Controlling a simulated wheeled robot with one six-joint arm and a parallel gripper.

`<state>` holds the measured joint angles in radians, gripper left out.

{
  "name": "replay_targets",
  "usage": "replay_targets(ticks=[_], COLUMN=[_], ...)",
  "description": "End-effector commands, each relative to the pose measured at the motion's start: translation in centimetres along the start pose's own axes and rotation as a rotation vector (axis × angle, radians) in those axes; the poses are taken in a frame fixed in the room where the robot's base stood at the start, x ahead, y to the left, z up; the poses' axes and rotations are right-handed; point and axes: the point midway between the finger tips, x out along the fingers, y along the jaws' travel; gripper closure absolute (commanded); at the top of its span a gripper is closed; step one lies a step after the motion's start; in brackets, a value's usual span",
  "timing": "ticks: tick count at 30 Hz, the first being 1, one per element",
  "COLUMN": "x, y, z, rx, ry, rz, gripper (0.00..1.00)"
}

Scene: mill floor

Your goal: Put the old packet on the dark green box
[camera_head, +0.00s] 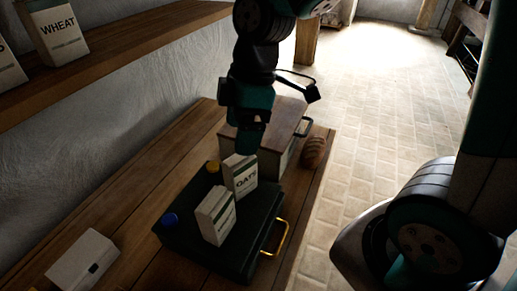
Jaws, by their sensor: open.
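The dark green box (185,243) stands on the wooden bench and has a yellow handle on its right side. Two pale packets stand on its top: one marked OATS (240,179) at the back, and one with a dark label band (214,217) in front, its writing too small to read. I cannot tell which packet is the old one. My gripper (250,149) points down just above or behind the OATS packet. It is open; its fingertips are partly hidden, and I cannot tell whether it touches the packet.
A pale carton (82,264) with a dark patch lies on the bench at lower left. A wooden-topped box (285,120) stands behind the green box, with a bread loaf (314,152) beside it. A WHEAT packet (56,36) stands on the upper shelf. The brick floor at right is clear.

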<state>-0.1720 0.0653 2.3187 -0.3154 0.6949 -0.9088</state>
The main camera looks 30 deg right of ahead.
Motion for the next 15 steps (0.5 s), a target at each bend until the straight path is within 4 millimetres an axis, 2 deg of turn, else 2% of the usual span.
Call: replay_targets(ticks=[1,3,6,10,15], x=[-1.0,-1.9,-2.7,-3.1,-3.1], y=[-2.4,-5.2,-8.7,-11.4,-12.4], z=[-0.3,-0.6,-0.6,-0.4,-0.4], rx=[0.104,0.259,0.447,0.605,0.673], ry=[0.024,0.052,0.081,0.099,0.103], rz=[0.001,-0.011,-0.032,-0.057,-0.069], gripper=[0.19,0.19,0.19,0.19,0.19])
